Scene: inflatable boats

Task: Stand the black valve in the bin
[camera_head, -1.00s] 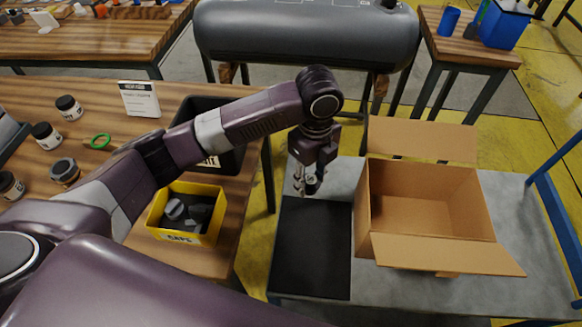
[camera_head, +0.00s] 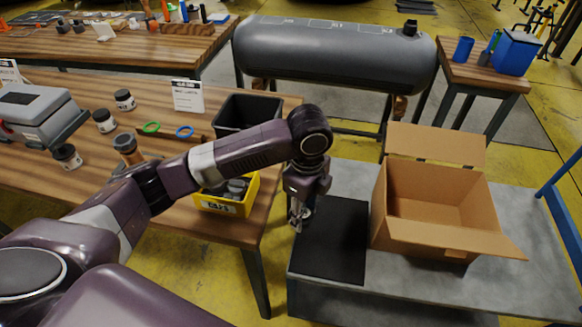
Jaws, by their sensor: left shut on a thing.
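My left gripper (camera_head: 298,218) is shut on a small dark thing, which seems to be the black valve; the fingers hide most of it. It hangs above the left edge of a black mat (camera_head: 333,245) on the grey bench. A black open bin (camera_head: 262,104) stands on the wooden table, behind and left of the gripper, partly hidden by my left arm. A yellow bin (camera_head: 222,206) with grey and dark parts in it stands at the table's near right edge, left of the gripper. My right gripper is not in view.
An open cardboard box (camera_head: 425,235) stands on the grey bench (camera_head: 530,235), right of the mat. Jars (camera_head: 104,121), green and blue rings (camera_head: 185,131) and a sign card (camera_head: 187,96) are on the wooden table. A grey inflated tube (camera_head: 330,52) lies behind. The mat looks bare.

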